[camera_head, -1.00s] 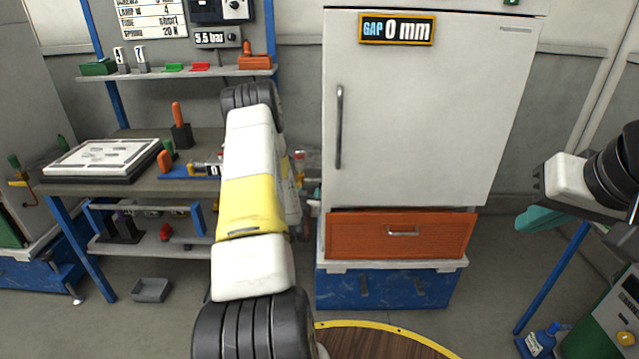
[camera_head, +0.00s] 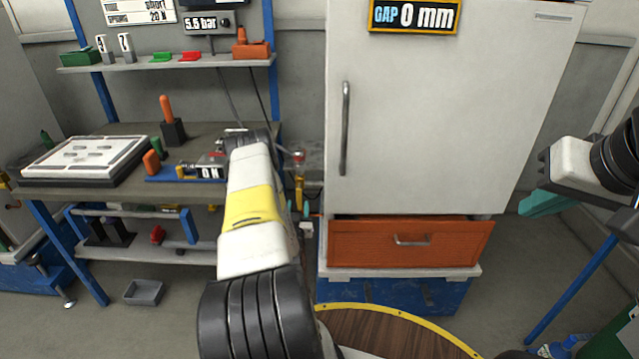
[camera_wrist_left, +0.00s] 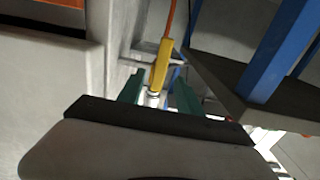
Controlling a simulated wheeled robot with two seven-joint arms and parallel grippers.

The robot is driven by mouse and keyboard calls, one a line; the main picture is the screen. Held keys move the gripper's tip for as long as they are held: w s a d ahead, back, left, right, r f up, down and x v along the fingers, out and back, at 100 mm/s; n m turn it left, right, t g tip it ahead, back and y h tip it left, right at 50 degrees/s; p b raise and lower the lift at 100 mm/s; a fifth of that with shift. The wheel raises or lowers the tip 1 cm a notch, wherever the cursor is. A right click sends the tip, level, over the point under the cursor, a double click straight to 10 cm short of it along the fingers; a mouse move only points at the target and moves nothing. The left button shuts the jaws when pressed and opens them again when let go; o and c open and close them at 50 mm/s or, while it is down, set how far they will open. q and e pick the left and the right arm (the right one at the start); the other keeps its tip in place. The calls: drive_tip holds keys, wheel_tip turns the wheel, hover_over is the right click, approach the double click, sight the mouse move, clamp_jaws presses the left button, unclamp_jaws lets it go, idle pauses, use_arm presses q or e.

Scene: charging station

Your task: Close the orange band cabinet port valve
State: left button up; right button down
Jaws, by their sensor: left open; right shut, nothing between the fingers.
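A slim yellow part (camera_head: 299,190) stands in the gap between workbench and white cabinet. In the left wrist view the yellow part (camera_wrist_left: 161,63) has an orange rod or hose (camera_wrist_left: 171,18) at one end and a pale metal end (camera_wrist_left: 153,97) at the other. I cannot tell whether it is the valve's lever, or whether the valve is open or shut. My left gripper (camera_wrist_left: 158,96) is open, its green fingers either side of the yellow part's metal end; contact is not clear. In the head view my forearm partly covers this area. My right gripper (camera_head: 548,202) is shut and empty, far right.
The white cabinet (camera_head: 440,120) with an orange drawer (camera_head: 410,243) stands right of the gap. The workbench (camera_head: 95,195) with a white tray (camera_head: 80,157) is on the left. In the wrist view a blue post (camera_wrist_left: 285,50) and dark shelf (camera_wrist_left: 240,80) are close to the right.

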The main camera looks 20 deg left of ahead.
sight(299, 198)
use_arm(q)
drive_tip(key=x, duration=0.6)
drive_tip(key=shift+s, duration=0.1)
clamp_jaws()
idle(1.2)
